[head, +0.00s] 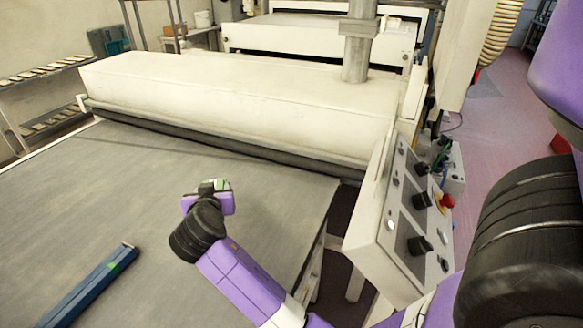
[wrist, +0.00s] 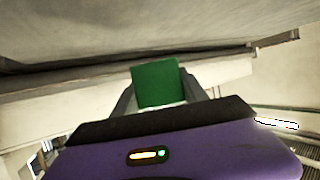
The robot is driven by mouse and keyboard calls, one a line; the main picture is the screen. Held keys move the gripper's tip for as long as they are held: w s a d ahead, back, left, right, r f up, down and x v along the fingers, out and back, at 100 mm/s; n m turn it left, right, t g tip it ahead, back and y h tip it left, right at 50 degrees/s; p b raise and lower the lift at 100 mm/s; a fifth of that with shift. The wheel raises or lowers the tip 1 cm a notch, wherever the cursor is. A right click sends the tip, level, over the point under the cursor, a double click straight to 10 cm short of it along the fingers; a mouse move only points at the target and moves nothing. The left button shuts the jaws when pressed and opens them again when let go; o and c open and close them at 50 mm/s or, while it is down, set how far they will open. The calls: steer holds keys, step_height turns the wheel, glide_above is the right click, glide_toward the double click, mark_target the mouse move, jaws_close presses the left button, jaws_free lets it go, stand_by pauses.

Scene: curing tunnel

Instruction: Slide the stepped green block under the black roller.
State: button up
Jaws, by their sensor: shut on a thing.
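The green block (head: 221,184) is small and mostly hidden by my gripper in the head view, so its step does not show. In the wrist view the block (wrist: 157,84) shows a flat green face between the two dark fingers. My gripper (head: 213,186) is shut on it, over the grey bed near its right side. The black roller (head: 230,151) runs along the lower edge of the long white cover. The block is on the near side of the roller, apart from it. I cannot tell whether the block touches the bed.
The white cover (head: 230,103) spans the bed above the roller. A blue bar (head: 85,290) with a green patch lies on the grey bed (head: 130,200) at the left front. A control panel (head: 405,215) with black knobs stands at the right. The bed between is clear.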

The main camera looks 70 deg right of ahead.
steer(key=s+d+f+m+g+h+p, duration=0.1)
steer(key=s+d+m+g, duration=0.65)
steer(key=s+d, duration=1.05)
steer(key=b, duration=0.6)
glide_toward(312, 184)
steer(key=shift+d+n, duration=0.4)
steer(key=shift+n, duration=0.05)
steer(key=shift+d, duration=0.25)
steer(key=shift+b+x, duration=0.4)
steer(key=shift+x, duration=0.8)
steer(key=shift+s+d+r+b, duration=0.1)
steer(key=shift+d+b, duration=0.15)
steer(key=shift+d, duration=0.65)
steer(key=shift+s+d+b, duration=0.15)
steer(key=shift+d+b, duration=0.15)
steer(key=shift+d, duration=0.65)
steer(key=shift+s+d+r+b, duration=0.1)
steer(key=shift+d+b, duration=0.15)
steer(key=shift+d, duration=0.65)
